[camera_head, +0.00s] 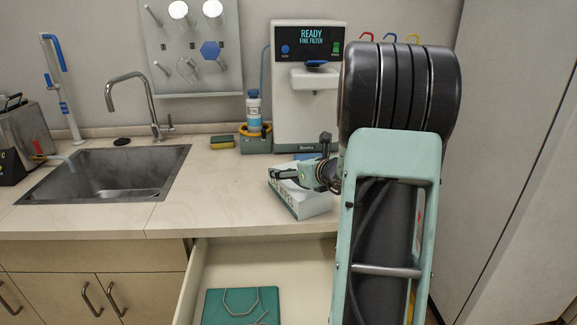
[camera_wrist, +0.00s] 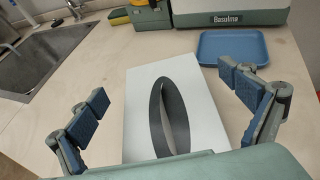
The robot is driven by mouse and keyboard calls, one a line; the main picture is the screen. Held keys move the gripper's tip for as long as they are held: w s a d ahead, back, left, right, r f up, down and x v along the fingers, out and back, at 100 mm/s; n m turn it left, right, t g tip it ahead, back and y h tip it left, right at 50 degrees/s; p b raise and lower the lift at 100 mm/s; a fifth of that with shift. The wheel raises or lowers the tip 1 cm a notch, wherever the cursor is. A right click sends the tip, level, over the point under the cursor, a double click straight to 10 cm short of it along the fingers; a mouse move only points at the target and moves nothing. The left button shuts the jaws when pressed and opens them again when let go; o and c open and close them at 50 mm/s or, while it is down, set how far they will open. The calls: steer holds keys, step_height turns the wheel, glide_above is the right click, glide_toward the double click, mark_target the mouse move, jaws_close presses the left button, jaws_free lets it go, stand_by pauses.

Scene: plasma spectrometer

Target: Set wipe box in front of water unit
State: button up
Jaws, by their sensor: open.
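The wipe box (camera_head: 303,202) is a white and green box on the counter, near its front edge and in front of the water unit (camera_head: 296,112). In the wrist view the wipe box (camera_wrist: 144,104) shows its white top with a dark oval slot. The water unit, a white machine with a lit "READY FINE FILTER" panel, stands against the wall; its base (camera_wrist: 228,11) shows at the top of the wrist view. My gripper (camera_wrist: 165,100) is open, with one finger on each side of the box, both apart from it. My gripper (camera_head: 290,175) also shows over the box in the head view.
A blue tray (camera_wrist: 233,47) lies between the box and the water unit. A bottle in a green holder (camera_head: 254,125) and a sponge (camera_head: 222,142) stand to the left. The sink (camera_head: 110,173) is further left. An open drawer (camera_head: 210,255) sticks out below the counter.

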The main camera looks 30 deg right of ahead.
steer(key=v, duration=0.6)
steer(key=shift+s+r, duration=0.1)
steer(key=shift+s, duration=0.2)
